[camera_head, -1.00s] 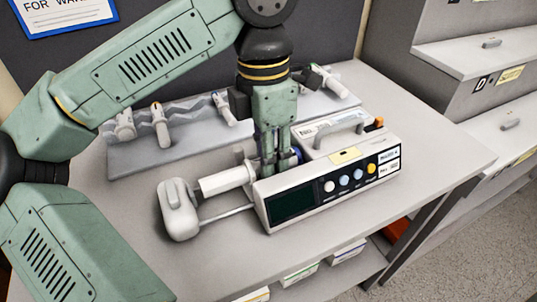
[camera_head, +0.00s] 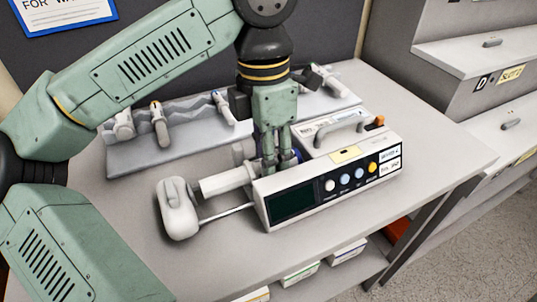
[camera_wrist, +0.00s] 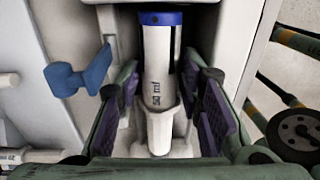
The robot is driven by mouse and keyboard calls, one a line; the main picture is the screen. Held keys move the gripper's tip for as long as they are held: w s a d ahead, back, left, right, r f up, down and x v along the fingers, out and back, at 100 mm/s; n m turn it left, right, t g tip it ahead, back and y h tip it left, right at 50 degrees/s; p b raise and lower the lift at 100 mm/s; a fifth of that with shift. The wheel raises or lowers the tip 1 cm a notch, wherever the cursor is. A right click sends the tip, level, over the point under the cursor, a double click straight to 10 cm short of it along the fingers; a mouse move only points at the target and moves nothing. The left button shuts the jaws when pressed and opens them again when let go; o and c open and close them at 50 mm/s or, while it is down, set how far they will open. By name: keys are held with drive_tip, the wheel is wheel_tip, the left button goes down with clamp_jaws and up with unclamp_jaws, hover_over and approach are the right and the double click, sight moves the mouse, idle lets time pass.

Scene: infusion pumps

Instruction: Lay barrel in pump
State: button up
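The barrel (camera_wrist: 157,75) is a white tube marked 50 ml with a blue end. In the wrist view it lies in the pump's trough (camera_wrist: 190,148), between my finger pads. In the head view a white section of it (camera_head: 225,181) sticks out left, towards the pump's rounded end block (camera_head: 178,210); my fingers hide its middle. The pump (camera_head: 262,213) is a white box with a dark screen and coloured buttons. My gripper (camera_head: 279,167) is over the trough. In the wrist view (camera_wrist: 168,112) its pads stand apart from the barrel on both sides.
Several other tubes, such as one with an orange end (camera_head: 159,124), lie on a grey rack (camera_head: 185,150) behind the pump. A blue winged part (camera_wrist: 80,76) stands left of the fingers in the wrist view. The table's front left (camera_head: 135,205) is clear.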

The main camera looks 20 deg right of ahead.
drive_tip(key=shift+r, duration=0.2)
drive_tip(key=shift+r+p, duration=1.35)
drive_tip(key=shift+r, duration=0.4)
drive_tip(key=o, duration=0.6)
drive_tip(key=shift+c, duration=0.2)
drive_tip(key=shift+r, duration=0.15)
wheel_tip(320, 180, up, 7)
drive_tip(key=p, duration=0.5)
drive_tip(key=shift+f, duration=0.25)
idle(0.7)
